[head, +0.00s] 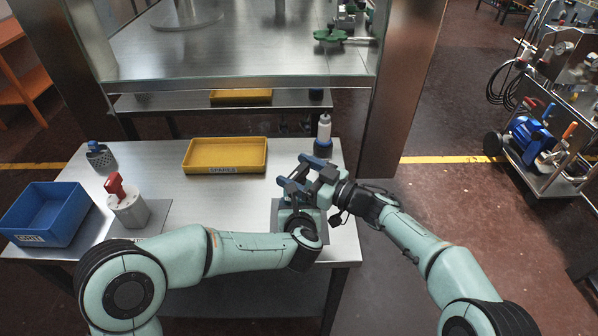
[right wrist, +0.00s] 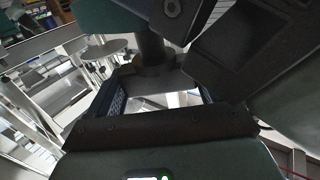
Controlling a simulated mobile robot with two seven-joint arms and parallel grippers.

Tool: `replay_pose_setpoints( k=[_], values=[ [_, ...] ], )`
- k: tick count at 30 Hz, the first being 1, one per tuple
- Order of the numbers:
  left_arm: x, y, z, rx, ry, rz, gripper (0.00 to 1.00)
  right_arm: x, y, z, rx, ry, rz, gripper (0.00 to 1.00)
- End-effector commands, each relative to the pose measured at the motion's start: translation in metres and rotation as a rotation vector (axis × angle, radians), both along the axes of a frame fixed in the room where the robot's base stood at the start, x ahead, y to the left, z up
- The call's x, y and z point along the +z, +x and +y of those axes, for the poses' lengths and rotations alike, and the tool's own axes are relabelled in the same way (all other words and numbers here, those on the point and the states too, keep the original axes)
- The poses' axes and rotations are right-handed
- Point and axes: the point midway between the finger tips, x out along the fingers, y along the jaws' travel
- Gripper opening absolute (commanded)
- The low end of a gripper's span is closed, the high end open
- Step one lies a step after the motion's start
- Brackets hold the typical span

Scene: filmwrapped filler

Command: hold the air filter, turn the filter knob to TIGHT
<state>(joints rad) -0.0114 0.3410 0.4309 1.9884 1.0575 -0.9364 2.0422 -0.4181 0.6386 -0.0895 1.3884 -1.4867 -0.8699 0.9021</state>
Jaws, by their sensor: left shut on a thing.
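My left gripper (head: 298,207) is low over a grey mat at the table's right front, shut on the air filter, which the arms almost wholly hide. My right gripper (head: 304,172) reaches in from the right, just above and behind the left one. Its blue fingers stand apart, so it is open. In the right wrist view the right gripper (right wrist: 160,98) shows a clear gap between its fingers, with a dark post beyond. I cannot make out the filter knob or its setting, nor whether the right fingers touch it.
A pale canister with a red handle (head: 128,207) stands on the table's left. The table's middle is clear.

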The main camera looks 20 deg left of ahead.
Motion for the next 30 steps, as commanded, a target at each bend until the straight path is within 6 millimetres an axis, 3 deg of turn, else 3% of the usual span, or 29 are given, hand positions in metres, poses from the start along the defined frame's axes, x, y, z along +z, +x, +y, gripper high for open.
replay_pose_setpoints(
  k=[1,3,21,22,30],
  values=[
    [0.0008,0.0002,-0.0005,0.000,-0.001,-0.001,0.32,0.0000,-0.0001,-0.0002,0.000,0.000,0.000,0.65],
    [0.0008,0.0002,-0.0005,0.000,-0.001,-0.001,0.32,0.0000,-0.0001,-0.0002,0.000,0.000,0.000,0.50],
    [0.0008,0.0001,-0.0003,0.000,-0.001,-0.002,0.32,-0.0001,-0.0001,-0.0005,-0.097,0.000,0.001,0.50],
    [0.0008,0.0001,-0.0003,0.000,-0.001,-0.002,0.32,-0.0001,0.0000,-0.0005,-0.097,0.000,0.001,0.84],
    [0.0008,0.0002,0.0000,0.000,0.000,-0.002,0.32,-0.0001,0.0000,-0.0006,-0.097,0.000,0.000,0.87]
  ],
)
